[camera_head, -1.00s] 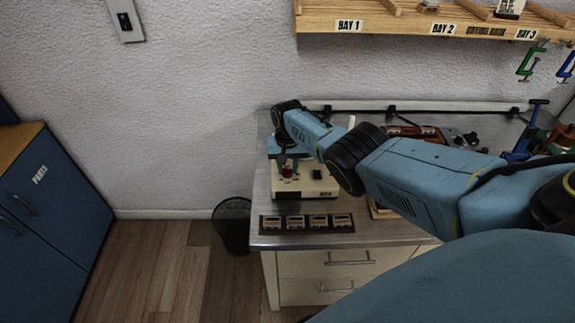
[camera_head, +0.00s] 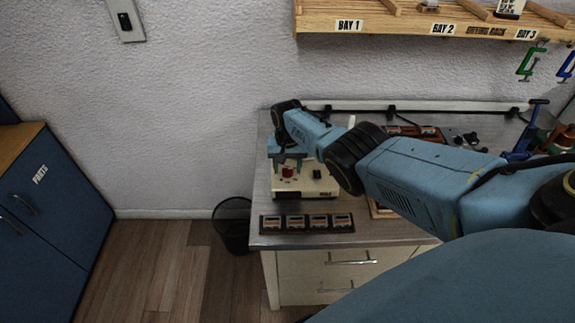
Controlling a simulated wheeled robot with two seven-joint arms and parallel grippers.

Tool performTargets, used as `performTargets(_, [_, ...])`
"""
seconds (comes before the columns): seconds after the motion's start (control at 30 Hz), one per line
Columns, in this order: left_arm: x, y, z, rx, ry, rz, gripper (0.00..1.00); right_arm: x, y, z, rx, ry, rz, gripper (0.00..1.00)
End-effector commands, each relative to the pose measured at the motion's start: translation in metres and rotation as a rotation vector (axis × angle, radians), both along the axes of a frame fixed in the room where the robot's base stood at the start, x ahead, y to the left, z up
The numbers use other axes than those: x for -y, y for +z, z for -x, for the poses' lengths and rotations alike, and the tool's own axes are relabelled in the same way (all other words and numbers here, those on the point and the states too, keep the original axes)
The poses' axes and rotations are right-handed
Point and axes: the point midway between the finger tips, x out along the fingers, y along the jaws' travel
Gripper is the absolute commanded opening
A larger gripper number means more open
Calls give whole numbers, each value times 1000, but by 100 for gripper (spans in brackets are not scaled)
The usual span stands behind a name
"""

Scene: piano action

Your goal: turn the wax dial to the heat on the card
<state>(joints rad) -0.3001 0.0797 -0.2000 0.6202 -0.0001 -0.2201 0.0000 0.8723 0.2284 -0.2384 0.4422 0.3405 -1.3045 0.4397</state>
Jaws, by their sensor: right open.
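The wax unit (camera_head: 305,187) is a cream box near the left end of the metal bench. Its red dial (camera_head: 288,172) faces me on the front left of the box. My right gripper (camera_head: 287,165) hangs just above and around the dial, with its teal fingers apart, open. I cannot tell whether the fingers touch the dial. The dial's exact pointer setting is too small to read. A row of small cards or labelled blocks (camera_head: 307,222) lies in front of the box; their markings are not legible. My left gripper does not show.
The grey bench (camera_head: 380,237) has drawers below. A black wire bin (camera_head: 232,224) stands at its left. Wooden parts and tools (camera_head: 415,131) lie behind my right arm. A wooden rack with bay labels (camera_head: 400,20) hangs above. A blue cabinet (camera_head: 50,200) stands far left.

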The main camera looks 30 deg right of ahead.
Motion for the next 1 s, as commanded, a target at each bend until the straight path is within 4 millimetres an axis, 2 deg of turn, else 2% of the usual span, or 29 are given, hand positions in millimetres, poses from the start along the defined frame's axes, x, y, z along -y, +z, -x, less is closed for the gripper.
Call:
performTargets(0.17, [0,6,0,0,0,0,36,0,8,0,0,0,0,51])
performTargets(0.33, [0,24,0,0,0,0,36,0,35,0,1,0,0,51])
performTargets(0.9, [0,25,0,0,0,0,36,0,120,-1,3,0,1,51])
performTargets(1.0, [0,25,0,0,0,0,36,0,129,0,2,0,0,51])
